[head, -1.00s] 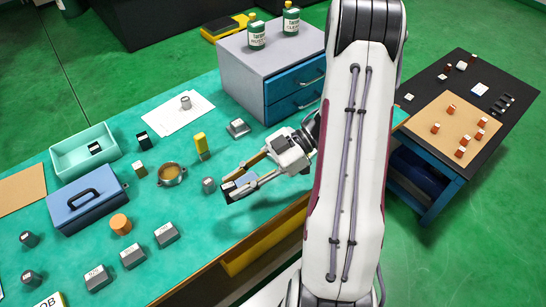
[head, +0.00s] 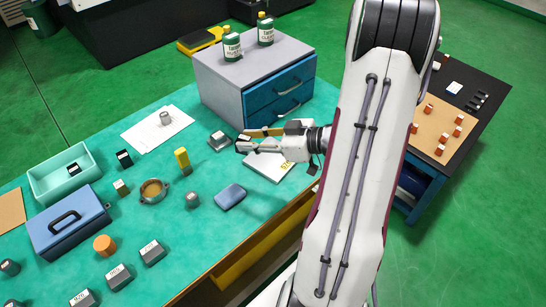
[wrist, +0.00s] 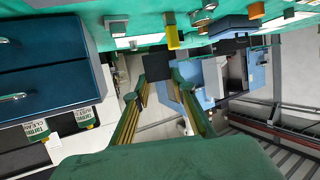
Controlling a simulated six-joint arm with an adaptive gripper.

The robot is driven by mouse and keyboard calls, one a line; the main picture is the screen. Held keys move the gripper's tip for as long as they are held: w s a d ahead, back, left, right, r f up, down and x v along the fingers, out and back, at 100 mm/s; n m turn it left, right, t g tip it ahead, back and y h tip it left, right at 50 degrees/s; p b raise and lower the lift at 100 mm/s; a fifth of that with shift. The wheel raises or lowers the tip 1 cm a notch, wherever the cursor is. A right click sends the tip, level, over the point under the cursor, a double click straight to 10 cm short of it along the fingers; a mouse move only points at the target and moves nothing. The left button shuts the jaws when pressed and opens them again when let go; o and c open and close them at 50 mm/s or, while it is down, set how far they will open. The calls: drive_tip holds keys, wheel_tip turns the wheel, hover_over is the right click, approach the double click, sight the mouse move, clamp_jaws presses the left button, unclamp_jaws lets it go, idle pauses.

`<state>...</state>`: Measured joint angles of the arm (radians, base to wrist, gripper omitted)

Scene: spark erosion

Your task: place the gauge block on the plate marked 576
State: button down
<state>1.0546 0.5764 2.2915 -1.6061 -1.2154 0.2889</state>
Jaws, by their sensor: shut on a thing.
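My gripper (head: 246,143) is shut on a small dark block with a pale face (head: 243,138), which I take for the gauge block. It is held at the fingertips, above the green bench. Just below and right of the fingers lies a flat white plate (head: 268,168) with a partly hidden printed number; I cannot read it fully. The wrist view shows the two fingers (wrist: 158,82) reaching away from the camera; the block is hard to make out there. The held block is apart from the white plate.
A grey cabinet with blue drawers (head: 280,95) stands close behind my gripper. Several labelled grey blocks (head: 118,276) stand at the front left. Green bench shows between them.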

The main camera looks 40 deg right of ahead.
drive_tip(key=d+f+m+t+h, duration=0.1)
drive_tip(key=d+m+h, duration=0.4)
drive_tip(key=d, duration=0.4)
drive_tip(key=shift+s+d+f+h, duration=0.2)
drive_tip(key=shift+d+h, duration=0.2)
drive_tip(key=shift+h, duration=0.4)
hover_over(278, 161)
drive_tip(key=shift+f, duration=2.95)
drive_tip(key=shift+f, duration=2.05)
drive_tip(key=shift+f, duration=0.2)
